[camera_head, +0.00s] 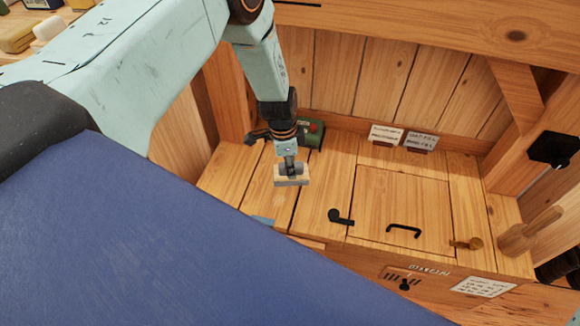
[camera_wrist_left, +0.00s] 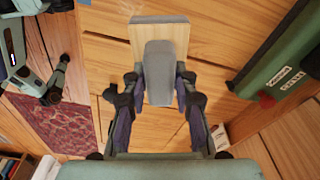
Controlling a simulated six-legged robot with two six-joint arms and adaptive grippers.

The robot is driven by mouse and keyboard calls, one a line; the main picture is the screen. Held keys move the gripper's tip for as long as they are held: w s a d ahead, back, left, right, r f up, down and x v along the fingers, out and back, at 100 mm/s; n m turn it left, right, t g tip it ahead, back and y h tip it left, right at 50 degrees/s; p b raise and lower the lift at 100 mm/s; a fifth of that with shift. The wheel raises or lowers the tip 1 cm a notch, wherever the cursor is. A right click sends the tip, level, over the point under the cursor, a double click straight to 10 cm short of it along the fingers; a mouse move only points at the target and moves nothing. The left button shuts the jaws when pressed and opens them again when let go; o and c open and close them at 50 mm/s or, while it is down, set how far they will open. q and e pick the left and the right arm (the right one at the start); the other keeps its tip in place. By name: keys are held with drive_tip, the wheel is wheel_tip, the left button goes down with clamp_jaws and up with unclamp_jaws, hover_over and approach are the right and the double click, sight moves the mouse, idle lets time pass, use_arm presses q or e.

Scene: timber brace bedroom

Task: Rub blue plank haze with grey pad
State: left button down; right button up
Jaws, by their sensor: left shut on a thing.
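My left gripper (camera_head: 290,167) is shut on the grey handle of the pad (camera_head: 291,181), a light wooden block with a grey face beneath. In the left wrist view the fingers of my left gripper (camera_wrist_left: 159,88) sit on both sides of the handle, and the pad (camera_wrist_left: 143,38) shows beyond it. The pad is over the wooden planks; I cannot tell whether it touches them. A small blue patch, seemingly the haze (camera_head: 263,221), shows on the planks nearer and left of the pad, partly hidden by a large blue surface. My right gripper is not seen.
A green box (camera_head: 311,134) with a red knob stands behind the pad. Right of it are a hatch with a black handle (camera_head: 404,230), a black latch (camera_head: 340,217) and a brass knob (camera_head: 467,243). Two label cards (camera_head: 385,135) stand at the back wall.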

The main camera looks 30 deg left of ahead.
use_arm(q)
drive_tip(key=shift+w+r+p, duration=0.1)
drive_tip(key=shift+r+p, duration=0.45)
drive_tip(key=shift+r, duration=0.4)
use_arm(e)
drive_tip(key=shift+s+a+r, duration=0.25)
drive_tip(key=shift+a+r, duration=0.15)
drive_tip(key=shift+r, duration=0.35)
